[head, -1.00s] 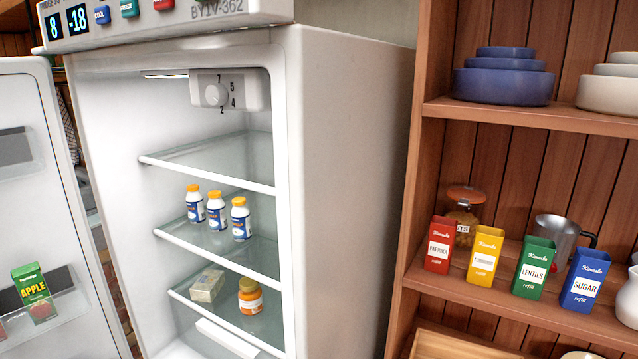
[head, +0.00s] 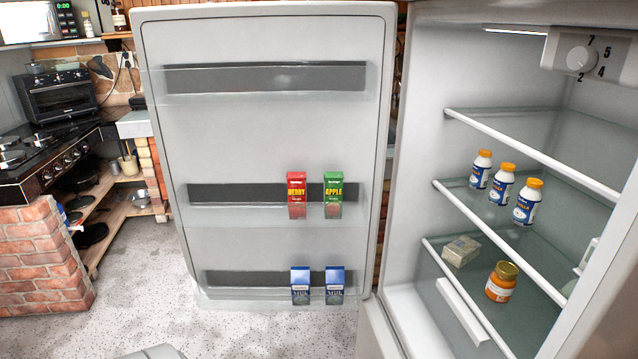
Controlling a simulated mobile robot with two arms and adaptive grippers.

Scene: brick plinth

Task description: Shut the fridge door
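The fridge door (head: 265,135) stands wide open on the left of the fridge, its inner side facing me. Its shelves hold a red berry carton (head: 297,196), a green apple carton (head: 333,196) and two blue milk cartons (head: 300,286). The open fridge (head: 420,170) is at the right, with three white bottles (head: 502,185), a wrapped block (head: 461,251) and an orange jar (head: 501,282) on its glass shelves. Neither gripper is in view.
Speckled floor (head: 135,275) is clear in front of the door. A brick plinth (head: 40,255) with a stove and an oven (head: 58,98) stands at the far left. A low wooden shelf (head: 115,205) with pans is beside it.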

